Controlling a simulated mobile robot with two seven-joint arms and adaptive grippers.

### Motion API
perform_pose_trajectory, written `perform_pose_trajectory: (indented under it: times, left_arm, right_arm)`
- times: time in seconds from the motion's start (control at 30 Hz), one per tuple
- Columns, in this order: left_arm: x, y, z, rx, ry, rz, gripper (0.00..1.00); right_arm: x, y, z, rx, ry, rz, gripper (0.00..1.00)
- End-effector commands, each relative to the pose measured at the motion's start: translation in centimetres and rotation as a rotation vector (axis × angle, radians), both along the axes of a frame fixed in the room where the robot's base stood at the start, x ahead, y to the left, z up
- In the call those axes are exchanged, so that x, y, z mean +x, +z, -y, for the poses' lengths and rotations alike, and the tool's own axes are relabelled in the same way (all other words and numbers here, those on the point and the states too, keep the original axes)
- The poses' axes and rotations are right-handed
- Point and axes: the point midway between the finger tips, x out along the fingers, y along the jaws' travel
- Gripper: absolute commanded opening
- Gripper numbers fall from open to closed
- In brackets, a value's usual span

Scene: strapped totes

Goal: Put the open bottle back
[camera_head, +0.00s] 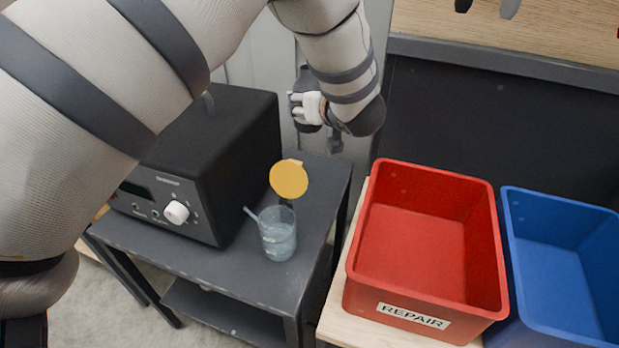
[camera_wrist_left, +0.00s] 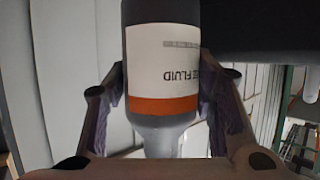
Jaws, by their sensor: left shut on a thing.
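My left gripper (camera_head: 307,106) is above the back right corner of the dark side table, partly hidden behind its own forearm. In the left wrist view its fingers (camera_wrist_left: 163,108) are shut on a bottle (camera_wrist_left: 162,62). The bottle has a dark body, a white label with "FLUID" upside down, an orange band and a grey tapering end. I cannot make out the bottle clearly in the head view, nor see whether it is capped. My right gripper is not in view.
The dark side table (camera_head: 229,272) holds a black instrument box (camera_head: 215,160) and a clear beaker (camera_head: 278,238) with bluish liquid and a rod. A yellow disc (camera_head: 289,179) shows just behind the beaker. A red REPAIR tote (camera_head: 425,300) and blue tote (camera_head: 560,338) stand right.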

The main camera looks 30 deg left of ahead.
Motion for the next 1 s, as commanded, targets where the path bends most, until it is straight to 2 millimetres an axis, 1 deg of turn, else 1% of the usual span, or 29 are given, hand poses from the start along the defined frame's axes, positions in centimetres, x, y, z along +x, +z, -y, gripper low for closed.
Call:
perform_pose_trajectory:
  times: [0.27,0.37,0.47,0.5,0.57,0.6,0.7,0.8,0.93,1.0]
  left_arm:
    - [-0.1,0.0,0.1,0.0,0.008,0.002,0.14]
    - [-0.1,-0.8,0.1,-0.001,0.009,-0.001,0.14]
    - [-0.1,-3.8,0.1,0.001,0.006,-0.008,0.14]
    - [-0.1,-5.3,0.1,0.001,0.006,-0.009,0.14]
    - [-0.2,-7.4,0.1,0.001,0.005,-0.009,0.14]
    - [-0.2,-8.7,0.1,0.002,0.006,-0.009,0.14]
    - [-0.2,-11.5,0.1,0.001,0.008,-0.006,0.14]
    - [-0.1,-13.0,0.1,0.001,0.007,-0.001,0.14]
    - [-0.1,-14.0,0.1,0.001,0.007,0.001,0.14]
    - [-0.1,-15.0,0.1,0.0,0.006,0.0,0.14]
  right_arm:
    - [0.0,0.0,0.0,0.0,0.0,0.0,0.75]
    - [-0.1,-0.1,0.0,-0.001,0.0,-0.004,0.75]
    - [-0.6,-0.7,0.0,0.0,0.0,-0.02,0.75]
    - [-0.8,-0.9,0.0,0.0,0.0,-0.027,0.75]
    - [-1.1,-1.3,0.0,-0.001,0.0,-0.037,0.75]
    - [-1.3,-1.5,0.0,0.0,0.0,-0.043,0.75]
    - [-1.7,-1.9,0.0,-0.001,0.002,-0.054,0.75]
    - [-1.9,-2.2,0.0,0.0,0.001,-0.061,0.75]
    - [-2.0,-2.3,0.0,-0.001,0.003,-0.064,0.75]
    - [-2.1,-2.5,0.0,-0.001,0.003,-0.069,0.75]
